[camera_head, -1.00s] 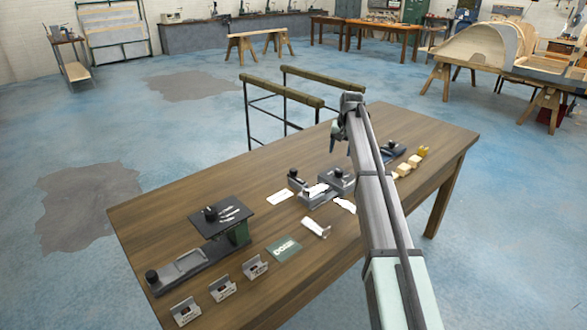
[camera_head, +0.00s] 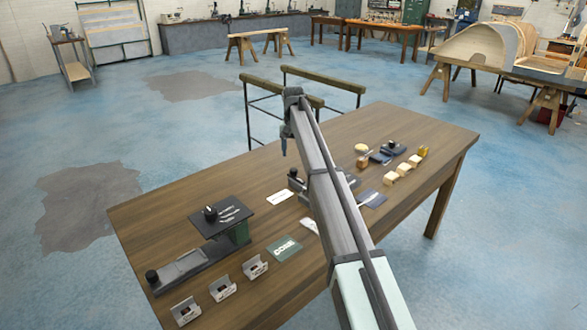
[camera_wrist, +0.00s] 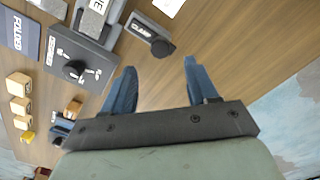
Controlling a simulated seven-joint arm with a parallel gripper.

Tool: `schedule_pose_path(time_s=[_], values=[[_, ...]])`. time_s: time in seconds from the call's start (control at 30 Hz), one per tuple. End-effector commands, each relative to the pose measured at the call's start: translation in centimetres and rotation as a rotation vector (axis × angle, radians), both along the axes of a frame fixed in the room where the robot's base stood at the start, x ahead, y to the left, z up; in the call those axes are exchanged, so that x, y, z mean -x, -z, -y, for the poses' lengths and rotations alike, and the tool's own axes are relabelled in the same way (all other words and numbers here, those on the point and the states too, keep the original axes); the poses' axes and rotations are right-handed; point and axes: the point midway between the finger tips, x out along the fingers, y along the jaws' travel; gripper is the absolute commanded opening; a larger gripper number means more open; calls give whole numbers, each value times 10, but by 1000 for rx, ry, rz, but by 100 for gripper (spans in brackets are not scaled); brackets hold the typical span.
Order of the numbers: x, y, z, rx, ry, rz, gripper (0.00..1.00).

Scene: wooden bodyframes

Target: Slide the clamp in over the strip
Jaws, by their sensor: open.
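The clamp (camera_wrist: 142,34) is a dark grey labelled block with a black knob, lying on the wooden table near the top middle of the wrist view. In the head view the clamp (camera_head: 296,181) shows just left of my arm. My gripper (camera_wrist: 160,86) is open and empty, its two blue fingers apart over bare table, beyond the clamp and not touching it. In the head view my gripper (camera_head: 284,150) hangs above the table's far edge. A grey fixture (camera_wrist: 88,50) with a black knob and small pale pieces stands beside the clamp. I cannot tell which pale piece is the strip.
A blue "FOLDED" card (camera_wrist: 18,32) and wooden blocks (camera_wrist: 18,105) lie left in the wrist view. A white card (camera_head: 280,196), a green card (camera_head: 284,249) and grey brackets (camera_head: 222,288) lie on the table (camera_head: 165,215). A second dark fixture (camera_head: 222,215) stands left. My arm hides the table's middle.

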Motion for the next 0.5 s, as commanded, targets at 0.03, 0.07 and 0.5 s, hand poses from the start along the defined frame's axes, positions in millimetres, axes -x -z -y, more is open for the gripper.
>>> schedule_pose_path(time_s=[0.03,0.07,0.5], values=[[1,10,0,0,0,-1,58],[1,15,0,0,0,0,58],[0,72,0,0,0,2,58]])
